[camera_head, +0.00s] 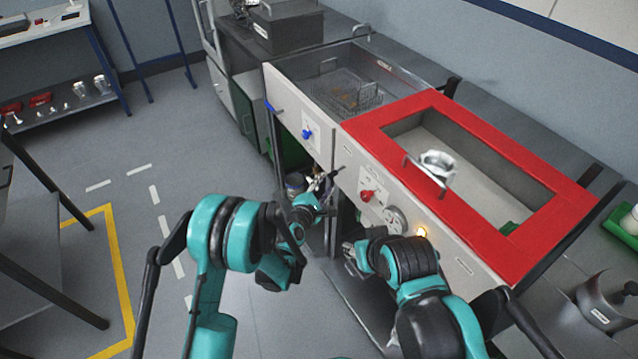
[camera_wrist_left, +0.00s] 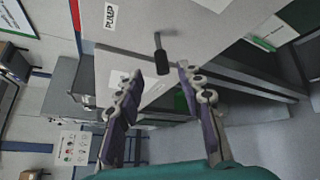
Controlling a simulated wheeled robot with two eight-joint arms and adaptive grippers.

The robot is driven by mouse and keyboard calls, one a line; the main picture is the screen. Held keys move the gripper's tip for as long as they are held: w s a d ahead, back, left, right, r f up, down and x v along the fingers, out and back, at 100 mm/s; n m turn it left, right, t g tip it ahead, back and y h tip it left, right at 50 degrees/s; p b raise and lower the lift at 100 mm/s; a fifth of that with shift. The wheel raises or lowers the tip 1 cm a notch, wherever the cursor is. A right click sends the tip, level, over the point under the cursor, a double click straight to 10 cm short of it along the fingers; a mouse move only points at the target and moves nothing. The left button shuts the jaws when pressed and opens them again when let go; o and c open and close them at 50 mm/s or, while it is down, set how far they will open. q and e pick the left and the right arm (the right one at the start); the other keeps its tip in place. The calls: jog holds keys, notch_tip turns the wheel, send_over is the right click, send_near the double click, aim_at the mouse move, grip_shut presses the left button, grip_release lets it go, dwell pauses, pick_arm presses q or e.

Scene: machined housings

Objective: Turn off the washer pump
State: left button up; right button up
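The washer is a light grey cabinet with a red-framed basin (camera_head: 478,234) in the head view. A sign reading PUMP (camera_wrist_left: 110,16) shows on its panel in the left wrist view. Below the sign a black lever handle (camera_wrist_left: 162,56) sticks out from the panel. My left gripper (camera_head: 322,182) is at the front panel; its purple fingers (camera_wrist_left: 160,74) are spread to either side of the lever's end, with no visible contact. My right gripper (camera_head: 352,250) is low in front of the cabinet, partly hidden by its own arm; its fingers are unclear.
The panel also carries a red knob (camera_head: 367,195), a round gauge (camera_head: 395,220), a glowing orange lamp (camera_head: 421,231) and a blue knob (camera_head: 307,134). A metal part (camera_head: 438,166) is at the red-framed basin. A wire basket (camera_head: 345,95) sits in the left basin. Floor at left is open.

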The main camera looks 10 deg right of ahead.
aim_at(331, 177)
pick_arm(q)
jog(key=shift+w+d+f, duration=0.15)
jog(key=shift+w+f, duration=0.05)
jog(key=shift+f, duration=0.1)
jog(key=b+x, duration=0.2)
jog(key=x, duration=0.4)
jog(key=shift+w, duration=0.15)
jog(key=shift+w+d, duration=0.35)
jog(key=shift+w, duration=0.1)
jog(key=shift+c, duration=0.3)
grip_shut()
